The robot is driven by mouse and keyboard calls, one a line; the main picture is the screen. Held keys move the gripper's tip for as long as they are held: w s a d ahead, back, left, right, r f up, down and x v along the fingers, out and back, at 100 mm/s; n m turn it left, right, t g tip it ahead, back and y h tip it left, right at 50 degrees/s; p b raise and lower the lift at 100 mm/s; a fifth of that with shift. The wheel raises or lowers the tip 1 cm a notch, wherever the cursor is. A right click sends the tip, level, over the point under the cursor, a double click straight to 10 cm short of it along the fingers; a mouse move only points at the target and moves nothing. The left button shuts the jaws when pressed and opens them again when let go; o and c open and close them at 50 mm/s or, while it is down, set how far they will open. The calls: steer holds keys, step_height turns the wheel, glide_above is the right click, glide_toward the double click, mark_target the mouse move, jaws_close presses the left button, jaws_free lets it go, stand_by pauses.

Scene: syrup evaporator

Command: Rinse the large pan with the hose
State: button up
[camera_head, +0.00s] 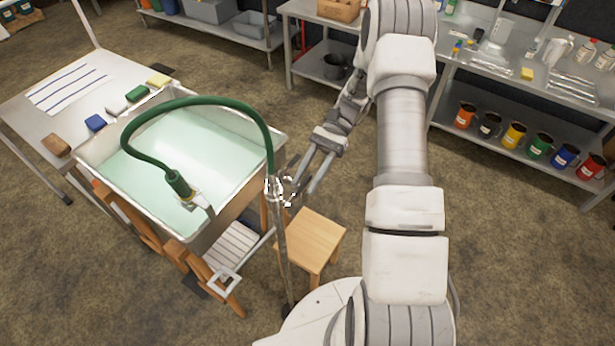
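The large pan (84,155) is a rectangular metal basin on a wooden stand at the left, with a pale green, glossy interior. I cannot tell whether that is liquid. The green hose (200,101) arcs from the top of an upright metal pipe (281,235) over the pan. Its nozzle end (180,185) hangs over the pan's near part. A metal valve fitting (275,187) sits on the pipe beside the pan's right corner. My gripper (298,184) points down at this fitting, its two fingers apart. Whether they touch it is unclear.
A wooden stool (312,241) stands below my gripper. A side table (40,125) at the left bears sponges and brushes along the pan's edge. Shelves (480,75) with coloured mugs and bottles stand at the back right. The floor at the right is clear.

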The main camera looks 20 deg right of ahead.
steer(key=shift+w+d, duration=0.1)
steer(key=b+v, duration=0.2)
steer(key=v, duration=0.9)
steer(key=shift+w+d+r, duration=0.2)
steer(key=shift+d, duration=0.05)
stand_by(0.4)
